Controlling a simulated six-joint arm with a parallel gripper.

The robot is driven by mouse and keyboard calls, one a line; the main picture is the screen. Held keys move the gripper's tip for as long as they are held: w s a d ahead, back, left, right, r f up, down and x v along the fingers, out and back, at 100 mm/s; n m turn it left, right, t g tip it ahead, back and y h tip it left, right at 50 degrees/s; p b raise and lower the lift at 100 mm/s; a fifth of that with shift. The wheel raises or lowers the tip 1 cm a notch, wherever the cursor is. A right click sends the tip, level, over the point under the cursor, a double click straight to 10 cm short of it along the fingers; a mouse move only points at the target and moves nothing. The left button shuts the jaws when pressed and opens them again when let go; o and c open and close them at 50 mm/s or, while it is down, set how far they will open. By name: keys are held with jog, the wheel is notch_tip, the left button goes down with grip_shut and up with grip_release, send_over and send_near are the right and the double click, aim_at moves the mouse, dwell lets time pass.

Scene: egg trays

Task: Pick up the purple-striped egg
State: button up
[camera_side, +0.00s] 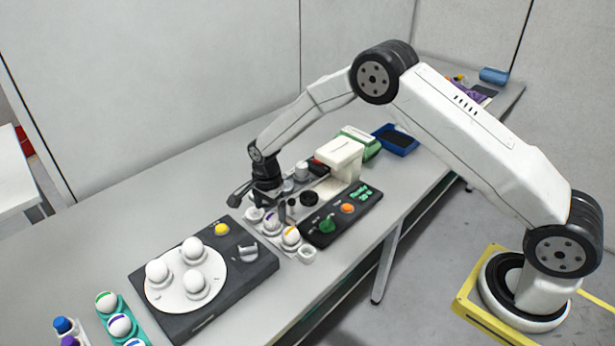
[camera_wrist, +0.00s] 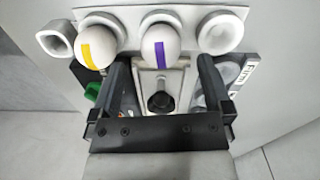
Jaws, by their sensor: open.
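The purple-striped egg (camera_side: 271,224) is white and sits in a holder of the light grey tray, between the yellow-striped egg (camera_side: 291,237) and an empty cup. In the wrist view the purple-striped egg (camera_wrist: 160,44) shows its upright purple stripe, with the yellow-striped egg (camera_wrist: 96,47) to its left. My gripper (camera_side: 266,203) points down over the tray, close to the purple-striped egg. In the wrist view my gripper (camera_wrist: 162,65) is open and empty, its fingers apart to the left and right, with the egg just beyond the fingertips. The egg's lower part is hidden in its holder.
An empty cup (camera_wrist: 220,32) is right of the egg. A black control panel (camera_side: 345,216) with green and orange knobs borders the tray. A dark machine (camera_side: 212,327) with a round plate of white eggs stands in front. A teal tray (camera_side: 128,320) holds striped eggs.

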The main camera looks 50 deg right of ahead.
aim_at(271, 214)
jog(key=shift+d+f, duration=0.1)
jog(key=shift+f, duration=1.95)
jog(key=c, duration=0.8)
